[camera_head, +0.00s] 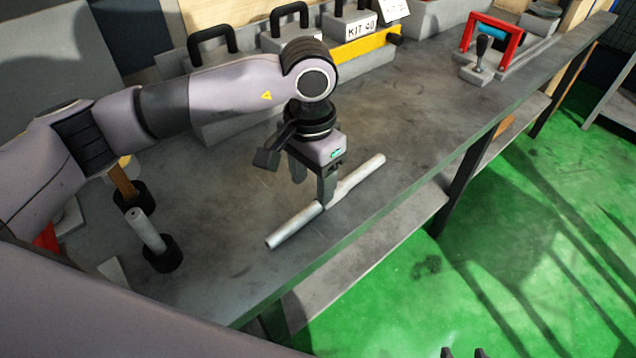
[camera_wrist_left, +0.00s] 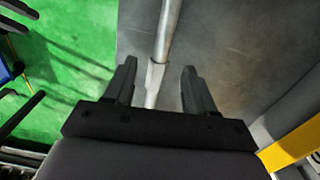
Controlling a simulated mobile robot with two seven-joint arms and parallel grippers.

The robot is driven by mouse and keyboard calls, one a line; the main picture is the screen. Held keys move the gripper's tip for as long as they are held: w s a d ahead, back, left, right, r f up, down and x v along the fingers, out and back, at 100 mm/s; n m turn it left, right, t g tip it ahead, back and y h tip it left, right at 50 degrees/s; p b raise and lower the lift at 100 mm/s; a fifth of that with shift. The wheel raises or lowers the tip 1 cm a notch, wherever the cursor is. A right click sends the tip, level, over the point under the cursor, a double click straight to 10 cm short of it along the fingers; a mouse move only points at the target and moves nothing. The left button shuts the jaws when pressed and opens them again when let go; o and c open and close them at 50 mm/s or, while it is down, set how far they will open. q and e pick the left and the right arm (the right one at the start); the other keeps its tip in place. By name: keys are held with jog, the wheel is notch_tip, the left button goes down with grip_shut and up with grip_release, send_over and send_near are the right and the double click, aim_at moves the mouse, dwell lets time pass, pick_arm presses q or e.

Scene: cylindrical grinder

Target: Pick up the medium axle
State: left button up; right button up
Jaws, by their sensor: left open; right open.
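A long pale metal axle (camera_head: 295,226) with a thicker middle part lies on the grey workbench, slanting from lower left to upper right. In the left wrist view the axle (camera_wrist_left: 168,30) runs between the two fingers. My left gripper (camera_head: 313,188) is open and points down at the axle's middle, which it partly hides. In the left wrist view the left gripper (camera_wrist_left: 160,82) has a finger on each side of the axle, with a gap on both sides. Two dark fingertips of my right gripper (camera_head: 464,353) show at the bottom edge, apart and away from the bench.
The workbench (camera_head: 230,255) is clear around the axle. At left, a short metal rod (camera_head: 147,231) leans in a black holder, beside a wooden handle (camera_head: 123,181). Grey kit boxes (camera_head: 345,50) stand behind. A red-framed fixture (camera_head: 493,35) stands at far right. Green floor (camera_head: 510,215) lies beyond the front edge.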

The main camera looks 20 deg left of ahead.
aim_at(313, 206)
pick_arm(q)
jog(key=shift+w+a, duration=0.2)
jog(key=shift+a, duration=0.05)
jog(key=shift+a+f, duration=0.1)
jog(key=shift+f, duration=0.1)
jog(key=f, duration=0.2)
jog(key=f+p, duration=0.1)
jog(key=f, duration=0.3)
jog(key=shift+d+p, duration=0.35)
jog(key=shift+p, duration=0.05)
jog(key=shift+f, duration=0.3)
grip_shut()
jog(key=shift+r, duration=0.1)
dwell(0.3)
jog(key=shift+w+r, duration=0.1)
jog(key=shift+r, duration=0.05)
